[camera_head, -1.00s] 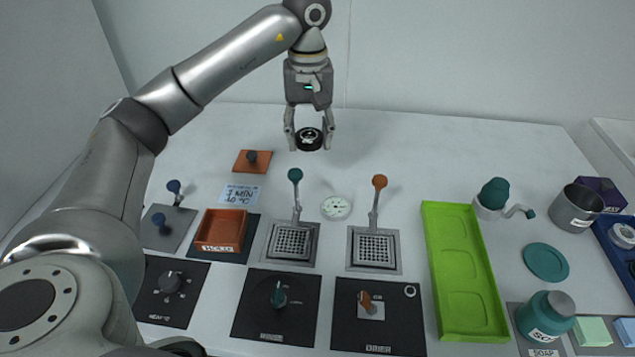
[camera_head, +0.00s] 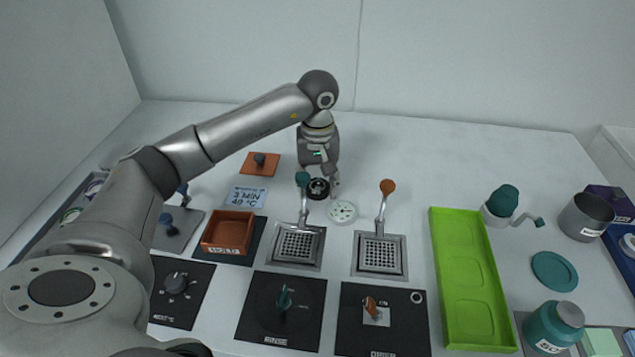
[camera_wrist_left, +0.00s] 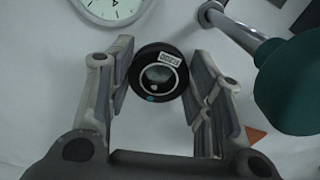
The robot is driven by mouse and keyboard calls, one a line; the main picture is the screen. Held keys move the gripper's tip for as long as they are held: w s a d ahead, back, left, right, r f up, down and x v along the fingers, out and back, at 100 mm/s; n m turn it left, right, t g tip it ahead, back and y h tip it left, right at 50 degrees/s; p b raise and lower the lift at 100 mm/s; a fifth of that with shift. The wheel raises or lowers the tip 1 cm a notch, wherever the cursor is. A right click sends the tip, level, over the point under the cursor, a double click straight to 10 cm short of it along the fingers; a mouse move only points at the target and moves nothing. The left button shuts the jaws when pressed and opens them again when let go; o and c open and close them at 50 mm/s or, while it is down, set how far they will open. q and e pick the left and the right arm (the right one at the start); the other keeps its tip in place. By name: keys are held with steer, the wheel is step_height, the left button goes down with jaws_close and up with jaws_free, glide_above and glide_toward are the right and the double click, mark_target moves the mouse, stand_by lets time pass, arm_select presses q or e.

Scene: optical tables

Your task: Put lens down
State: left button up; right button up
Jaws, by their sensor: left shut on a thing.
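The lens (camera_head: 318,189) is a black round ring with a clear centre and a small white label. My left gripper (camera_head: 319,182) reaches down from above and is shut on it, low over the white table behind the teal-knobbed lever. In the left wrist view, the lens (camera_wrist_left: 160,73) sits between the two finger pads. I cannot tell whether its underside touches the table. My right gripper is not in view.
A white round dial (camera_head: 341,212) lies just right of the lens. The teal-knobbed lever (camera_head: 303,182) stands close in front, and an orange-knobbed lever (camera_head: 387,188) stands farther right. A green tray (camera_head: 440,270) is at right. The table behind is clear.

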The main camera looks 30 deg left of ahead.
arm_select(q)
steer(key=shift+f, duration=0.15)
steer(key=o, duration=1)
